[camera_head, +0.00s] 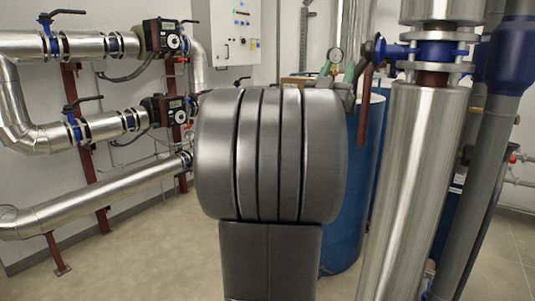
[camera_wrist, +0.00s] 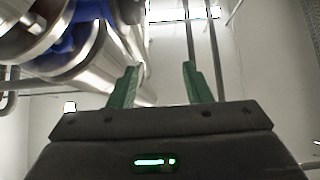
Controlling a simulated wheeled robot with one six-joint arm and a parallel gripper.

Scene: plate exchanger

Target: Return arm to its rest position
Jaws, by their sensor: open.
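My gripper (camera_wrist: 161,72) is in the wrist view, with its two green fingers apart and nothing between them. Beyond the fingers are a pale wall and bright lights. In the head view my dark grey arm fills the middle of the picture and hides most of the gripper.
A thick silver pipe (camera_head: 408,180) with a blue valve stands right of my arm. A blue tank (camera_head: 345,225) is behind the arm. Silver pipes (camera_head: 95,198) with pumps run along the left wall. A white cabinet (camera_head: 228,32) hangs at the back. Floor is clear at lower left.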

